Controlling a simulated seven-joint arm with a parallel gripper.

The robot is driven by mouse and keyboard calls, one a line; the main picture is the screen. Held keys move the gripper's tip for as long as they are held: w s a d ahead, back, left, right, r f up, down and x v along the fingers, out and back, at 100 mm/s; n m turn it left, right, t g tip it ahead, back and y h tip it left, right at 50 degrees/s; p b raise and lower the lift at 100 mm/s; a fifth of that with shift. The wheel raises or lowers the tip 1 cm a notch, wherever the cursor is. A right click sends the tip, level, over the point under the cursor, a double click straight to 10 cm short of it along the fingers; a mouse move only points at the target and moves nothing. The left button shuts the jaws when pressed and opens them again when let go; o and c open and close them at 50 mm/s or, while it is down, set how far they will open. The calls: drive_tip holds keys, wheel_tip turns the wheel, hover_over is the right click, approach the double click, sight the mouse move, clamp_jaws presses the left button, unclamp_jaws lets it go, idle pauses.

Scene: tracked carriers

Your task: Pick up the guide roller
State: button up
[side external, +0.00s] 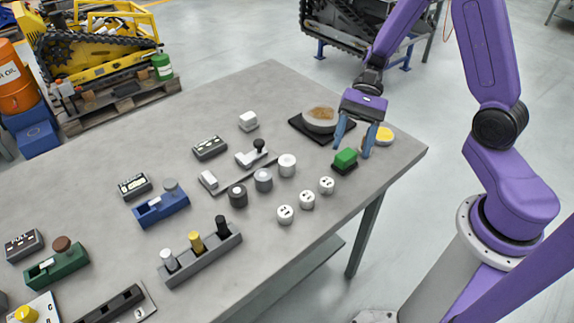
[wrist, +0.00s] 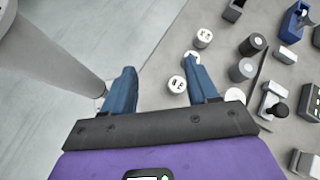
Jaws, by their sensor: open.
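My gripper (side external: 352,150) is open, with its two blue fingers pointing down over the right end of the grey table, close to a green block (side external: 345,160). In the wrist view nothing is held between the fingers (wrist: 162,85). No part is labelled as the guide roller, so I cannot tell which it is. Three upright cylinders stand in a row left of my gripper: dark grey (side external: 238,195), mid grey (side external: 263,180) and white (side external: 287,166). Three small white round pieces with dark marks (side external: 307,200) stand nearer the front edge; one (wrist: 177,84) shows between the fingers.
A dark square pad (side external: 296,123) with a round dish lies behind my gripper, and a yellow-topped disc (side external: 384,136) is right of it. A grey lever piece (side external: 251,158), a blue fixture (side external: 161,208) and a grey rack (side external: 200,257) stand left.

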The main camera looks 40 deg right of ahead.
sight(290, 159)
drive_tip(key=w+d+f+m+t+y, duration=0.1)
drive_tip(key=w+d+m+t, duration=0.1)
drive_tip(key=w+m, duration=0.1)
drive_tip(key=w+d+f+m+t+y, duration=0.1)
drive_tip(key=w+d+f+m+t, duration=0.1)
drive_tip(key=w+d+m+t, duration=0.1)
drive_tip(key=w+d+f+m+t+y, duration=0.1)
drive_tip(key=w+d+m+t+y, duration=0.1)
drive_tip(key=w+d+m, duration=0.1)
drive_tip(key=shift+w+f+m, duration=0.2)
drive_tip(key=shift+w+m, duration=0.15)
drive_tip(key=shift+m, duration=0.45)
drive_tip(key=x, duration=1.7)
drive_tip(key=shift+w+r, duration=0.15)
drive_tip(key=shift+w, duration=0.2)
drive_tip(key=c, duration=0.9)
